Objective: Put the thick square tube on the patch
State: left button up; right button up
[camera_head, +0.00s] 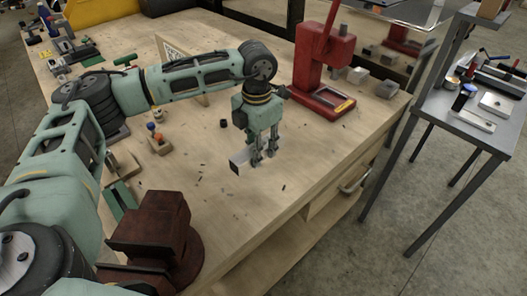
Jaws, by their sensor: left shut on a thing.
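My left gripper (263,157) points down over the middle of the wooden workbench. It is shut on a short pale metal square tube (241,160), which sticks out to the left of the fingers with its dark end facing the front left. The tube is at or just above the bench top; I cannot tell whether it touches. The fingers hide its right part. I cannot make out for certain which area is the patch. My right gripper is not in view.
A red press (318,62) stands at the back right of the workbench (320,150). A dark red vise (152,225) is at the front left. A small wooden block with coloured knobs (158,141) lies left of the tube. A grey side table (462,118) holds tools. Bench right of the gripper is clear.

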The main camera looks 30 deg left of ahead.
aim_at(264, 139)
pick_arm(q)
jog(key=w, duration=0.1)
jog(key=w+f, duration=0.1)
jog(key=shift+w+f, duration=0.25)
jog(key=shift+w, duration=0.15)
jog(key=shift+w+f+p, duration=0.25)
jog(key=shift+f+p, duration=0.1)
jog(key=shift+f, duration=0.05)
notch_tip(264, 139, down, 3)
jog(key=shift+a+f+p, duration=0.1)
jog(key=shift+p, duration=0.5)
jog(key=shift+f, duration=0.45)
jog(key=o, duration=1)
jog(key=shift+r, duration=0.1)
jog(key=shift+c, duration=0.2)
jog(key=o, duration=0.3)
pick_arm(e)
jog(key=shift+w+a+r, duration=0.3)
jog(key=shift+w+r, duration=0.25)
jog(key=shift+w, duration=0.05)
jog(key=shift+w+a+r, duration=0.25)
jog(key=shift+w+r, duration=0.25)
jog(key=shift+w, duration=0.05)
